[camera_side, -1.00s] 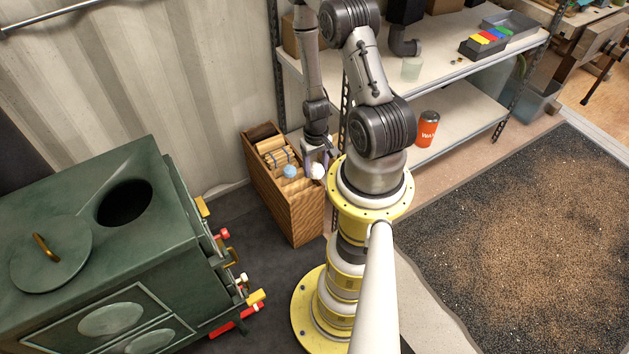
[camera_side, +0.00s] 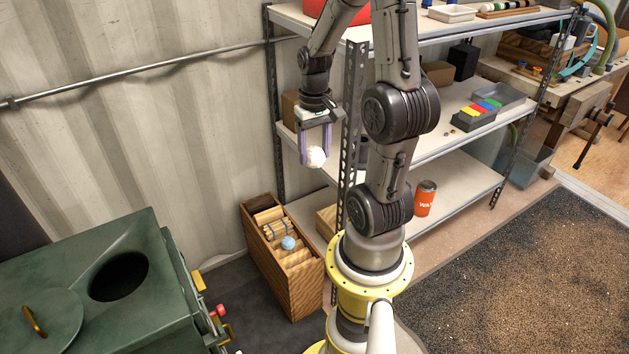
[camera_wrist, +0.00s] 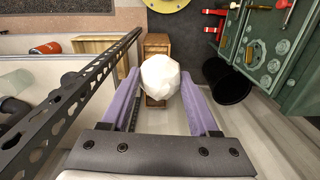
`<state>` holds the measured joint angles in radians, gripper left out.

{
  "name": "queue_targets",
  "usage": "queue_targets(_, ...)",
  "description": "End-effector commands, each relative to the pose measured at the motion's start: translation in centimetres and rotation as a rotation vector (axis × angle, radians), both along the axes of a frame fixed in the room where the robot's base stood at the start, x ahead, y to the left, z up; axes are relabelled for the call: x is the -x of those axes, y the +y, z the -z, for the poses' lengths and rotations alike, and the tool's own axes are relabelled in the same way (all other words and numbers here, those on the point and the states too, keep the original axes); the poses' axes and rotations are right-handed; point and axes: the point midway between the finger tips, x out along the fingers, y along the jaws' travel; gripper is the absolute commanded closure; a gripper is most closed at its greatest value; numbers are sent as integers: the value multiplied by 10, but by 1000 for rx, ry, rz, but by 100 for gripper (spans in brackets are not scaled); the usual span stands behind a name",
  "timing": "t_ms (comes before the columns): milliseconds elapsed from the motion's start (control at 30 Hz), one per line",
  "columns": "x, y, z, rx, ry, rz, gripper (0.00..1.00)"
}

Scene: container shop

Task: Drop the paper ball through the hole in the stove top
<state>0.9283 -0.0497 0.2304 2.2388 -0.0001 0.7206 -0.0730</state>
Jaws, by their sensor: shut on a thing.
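My gripper (camera_side: 316,150) is shut on a white crumpled paper ball (camera_side: 316,157), held between its purple fingers above the wooden crate, in front of the shelf. The ball also shows in the wrist view (camera_wrist: 160,78) between both fingertips. The green stove (camera_side: 160,245) stands at the lower left of the side view, with a dark round hole (camera_side: 119,277) open in its top. A round green lid with a brass handle (camera_side: 40,325) lies on the stove top to the left of the hole. The stove also shows at the upper right of the wrist view (camera_wrist: 300,95).
A wooden crate (camera_side: 298,292) holds wood pieces and a blue ball (camera_side: 288,243). A metal shelf post (camera_side: 353,130) stands close to the right of my gripper. An orange cup (camera_side: 425,198) stands on a lower shelf. The air between ball and stove looks clear.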

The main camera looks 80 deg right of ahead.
Motion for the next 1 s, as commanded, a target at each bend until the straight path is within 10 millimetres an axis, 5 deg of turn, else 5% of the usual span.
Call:
queue_targets(267,-1,-1,-60,5,-4,0,90)
queue_targets(467,-37,-2,-66,-1,1,-87,90)
queue_targets(767,-132,18,-75,-1,2,-303,90)
queue_targets(1000,-224,74,-78,-2,3,-517,90)
